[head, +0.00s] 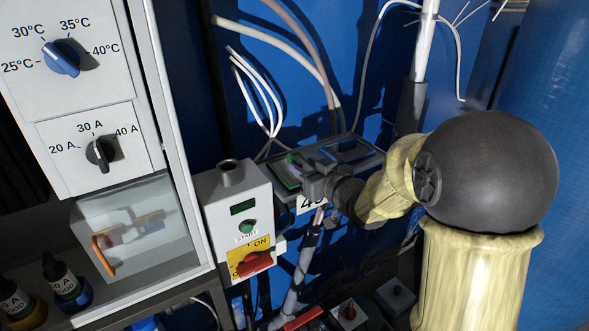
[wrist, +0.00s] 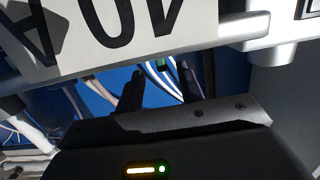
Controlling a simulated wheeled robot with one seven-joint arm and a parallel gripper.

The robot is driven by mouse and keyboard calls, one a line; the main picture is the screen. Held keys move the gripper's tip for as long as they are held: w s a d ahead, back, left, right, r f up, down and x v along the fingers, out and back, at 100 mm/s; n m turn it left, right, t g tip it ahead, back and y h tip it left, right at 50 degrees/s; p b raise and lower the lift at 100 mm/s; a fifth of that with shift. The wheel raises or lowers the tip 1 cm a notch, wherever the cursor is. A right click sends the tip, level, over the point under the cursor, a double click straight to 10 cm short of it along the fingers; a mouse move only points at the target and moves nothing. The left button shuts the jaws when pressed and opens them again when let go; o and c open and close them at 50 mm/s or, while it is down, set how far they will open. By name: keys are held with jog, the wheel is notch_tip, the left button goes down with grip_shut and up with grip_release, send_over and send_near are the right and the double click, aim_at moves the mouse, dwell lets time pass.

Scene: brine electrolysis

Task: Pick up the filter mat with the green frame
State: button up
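The filter mat with the green frame (head: 284,176) lies in the left part of a dark shelf behind the panels in the head view, partly hidden by my gripper. My gripper (head: 300,168) is at its right side, reaching in from the right. In the wrist view a small green piece (wrist: 161,65), likely its frame, shows between the two dark fingers of my gripper (wrist: 162,80). The fingers stand apart with a gap between them. I cannot tell whether either finger touches the frame.
A blue-framed mat (head: 350,149) lies to the right on the same shelf. A "40" label is below, large in the wrist view (wrist: 110,25). A grey START box (head: 238,215) stands close at left. White hoses (head: 262,90) hang behind.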

aim_at(301, 165)
jog(key=p+x, duration=0.3)
jog(key=x, duration=0.1)
jog(key=shift+w+a, duration=0.1)
jog(key=shift+a, duration=0.15)
jog(key=shift+w+a+f, duration=0.1)
jog(key=shift+w+a, duration=0.1)
jog(key=shift+w, duration=0.15)
grip_shut()
